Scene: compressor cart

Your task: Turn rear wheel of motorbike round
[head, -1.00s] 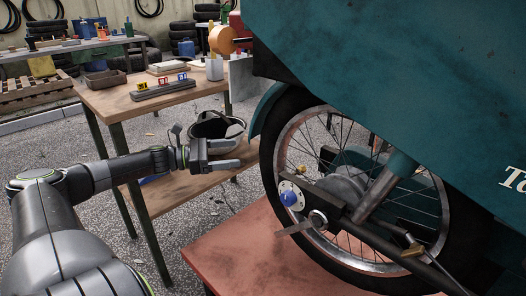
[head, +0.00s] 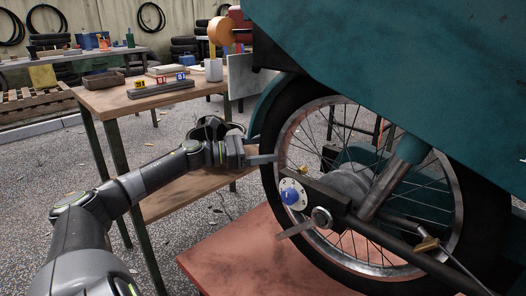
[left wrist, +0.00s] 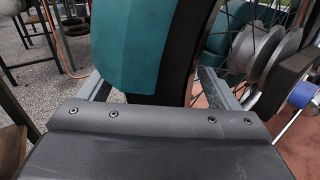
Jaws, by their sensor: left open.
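The motorbike's rear wheel (head: 296,92) stands upright at the right of the head view, with a black tyre, a steel rim with spokes and a grey hub. My left gripper (head: 266,156) is open at the tyre's left side, and one finger overlaps the tyre in the picture. In the left wrist view, the fingers of my left gripper (left wrist: 152,86) lie on either side of the dark tyre (left wrist: 182,60) and the teal mudguard (left wrist: 132,45). I cannot tell whether they touch the tyre. My right gripper is out of view.
The teal body (head: 400,60) overhangs the wheel. A blue-capped axle plate (head: 291,194) and frame bar stick out at the hub. A reddish stand (head: 235,250) lies below.

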